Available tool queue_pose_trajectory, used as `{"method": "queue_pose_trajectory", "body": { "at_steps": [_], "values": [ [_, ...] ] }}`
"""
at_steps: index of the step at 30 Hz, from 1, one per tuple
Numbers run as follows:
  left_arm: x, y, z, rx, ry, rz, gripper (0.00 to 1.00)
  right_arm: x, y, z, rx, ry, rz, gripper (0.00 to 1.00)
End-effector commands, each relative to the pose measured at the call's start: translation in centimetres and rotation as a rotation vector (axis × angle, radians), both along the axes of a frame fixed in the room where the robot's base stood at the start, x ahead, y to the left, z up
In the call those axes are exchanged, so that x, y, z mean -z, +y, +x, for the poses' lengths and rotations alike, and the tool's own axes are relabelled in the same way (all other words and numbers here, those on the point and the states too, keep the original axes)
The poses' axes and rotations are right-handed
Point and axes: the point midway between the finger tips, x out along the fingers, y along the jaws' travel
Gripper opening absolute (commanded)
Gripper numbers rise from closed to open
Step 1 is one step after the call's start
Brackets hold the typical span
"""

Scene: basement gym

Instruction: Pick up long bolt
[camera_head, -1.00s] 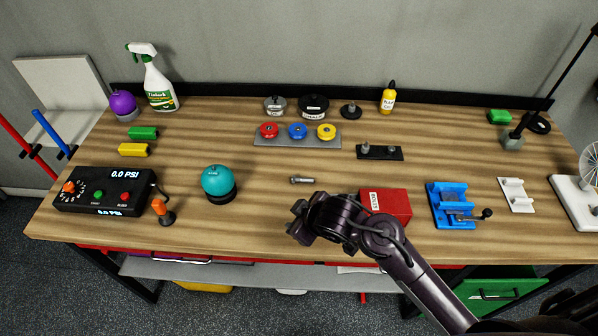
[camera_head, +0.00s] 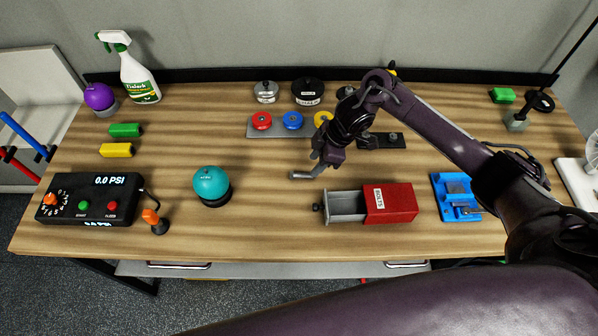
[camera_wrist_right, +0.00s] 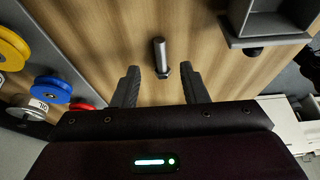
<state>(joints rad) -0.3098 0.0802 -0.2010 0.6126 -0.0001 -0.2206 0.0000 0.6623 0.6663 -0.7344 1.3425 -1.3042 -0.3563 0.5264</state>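The long bolt (camera_head: 299,175) is a grey metal bolt lying on the wooden workbench, left of the red box. My right gripper (camera_head: 321,165) reaches it from the upper right, and its fingers hide part of the bolt's right end. In the right wrist view the bolt (camera_wrist_right: 160,52) lies with its head nearest me, in line with the gap between the fingers. The right gripper (camera_wrist_right: 160,73) is open there, with one finger on each side of the head and bare wood visible between. My left gripper is not in view.
A red box (camera_head: 392,203) labelled BOLTS has its grey drawer (camera_head: 346,206) pulled out, just below the bolt. A teal ball (camera_head: 211,184) stands to the left. A grey plate (camera_head: 252,128) with coloured knobs lies behind. Bare bench lies between ball and bolt.

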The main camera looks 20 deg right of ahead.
Motion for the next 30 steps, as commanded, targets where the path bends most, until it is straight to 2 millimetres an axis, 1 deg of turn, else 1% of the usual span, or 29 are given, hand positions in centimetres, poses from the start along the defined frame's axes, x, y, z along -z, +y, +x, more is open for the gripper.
{"method": "queue_pose_trajectory", "body": {
  "at_steps": [1, 4, 6, 9, 14, 18, 27, 30],
  "values": [
    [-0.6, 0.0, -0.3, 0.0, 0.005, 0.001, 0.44, 0.4, 0.2, -0.2, 0.0, 0.005, -0.001, 0.4],
    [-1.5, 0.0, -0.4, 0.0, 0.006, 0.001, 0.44, 1.8, 0.7, -0.2, 0.001, 0.005, 0.001, 0.4],
    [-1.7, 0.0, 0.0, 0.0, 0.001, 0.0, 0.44, 3.0, 1.1, -0.1, -0.001, 0.003, 0.001, 0.4],
    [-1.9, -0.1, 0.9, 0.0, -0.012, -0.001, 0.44, 4.0, 1.4, 0.1, 0.0, 0.0, 0.0, 0.4],
    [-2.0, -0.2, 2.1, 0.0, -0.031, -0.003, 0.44, 4.5, 1.6, 0.1, -0.001, -0.003, -0.001, 0.4],
    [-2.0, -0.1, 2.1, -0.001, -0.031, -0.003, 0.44, 4.5, 1.6, 0.1, -0.001, -0.003, -0.002, 0.38],
    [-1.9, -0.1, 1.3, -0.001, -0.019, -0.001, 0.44, 4.5, 1.6, 0.1, -0.001, -0.003, -0.002, 0.0],
    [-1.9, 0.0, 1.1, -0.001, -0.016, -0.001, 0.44, 4.5, 1.5, 0.1, -0.001, -0.003, -0.002, 0.0]
  ]
}}
